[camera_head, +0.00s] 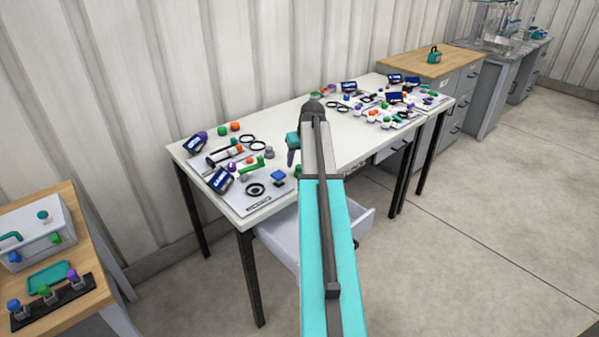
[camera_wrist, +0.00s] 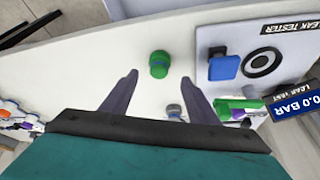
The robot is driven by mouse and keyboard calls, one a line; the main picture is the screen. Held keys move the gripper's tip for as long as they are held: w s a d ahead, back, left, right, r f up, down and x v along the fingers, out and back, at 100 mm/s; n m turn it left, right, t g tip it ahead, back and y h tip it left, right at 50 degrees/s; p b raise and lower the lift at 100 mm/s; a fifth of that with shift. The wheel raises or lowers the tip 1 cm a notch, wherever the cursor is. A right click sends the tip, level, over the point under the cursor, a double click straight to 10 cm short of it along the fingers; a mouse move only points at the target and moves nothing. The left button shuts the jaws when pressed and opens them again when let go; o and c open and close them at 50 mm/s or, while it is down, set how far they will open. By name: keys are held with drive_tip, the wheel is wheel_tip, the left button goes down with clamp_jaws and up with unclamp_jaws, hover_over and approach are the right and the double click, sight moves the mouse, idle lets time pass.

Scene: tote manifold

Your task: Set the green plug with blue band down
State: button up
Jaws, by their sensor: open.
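In the wrist view my gripper (camera_wrist: 159,77) is open, with one dark finger on each side. The plug lies just past the fingertips, between their lines, with clear white gaps on both sides. Neither finger appears to touch it.
The leak tester board, with a blue block (camera_wrist: 224,68) and a black ring (camera_wrist: 262,62), lies right of the plug. A grey plug (camera_wrist: 174,111) stands near the right finger. The table (camera_head: 330,170) has bare room around the plug; an open drawer (camera_head: 280,235) juts out below.

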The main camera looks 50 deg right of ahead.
sight(299, 166)
drive_tip(key=shift+f, duration=0.1)
drive_tip(key=shift+p+x, duration=0.7)
drive_tip(key=shift+x, duration=1.85)
drive_tip(key=shift+d, duration=0.1)
drive_tip(key=c, duration=1.2)
drive_tip(key=shift+r+b, duration=0.5)
drive_tip(key=shift+r, duration=1.05)
drive_tip(key=shift+s+r, duration=0.2)
drive_tip(key=shift+r, duration=0.05)
drive_tip(key=s+a+b, duration=0.1)
drive_tip(key=s+a, duration=0.1)
drive_tip(key=s, duration=0.3)
drive_tip(key=s+a+r, duration=0.1)
drive_tip(key=s+a, duration=0.1)
drive_tip(key=s, duration=0.2)
drive_tip(key=s+a+b, duration=0.1)
drive_tip(key=s+a, duration=0.1)
drive_tip(key=s, duration=0.3)
drive_tip(key=shift+s+r+b, duration=0.25)
drive_tip(key=shift+s+b, duration=0.05)
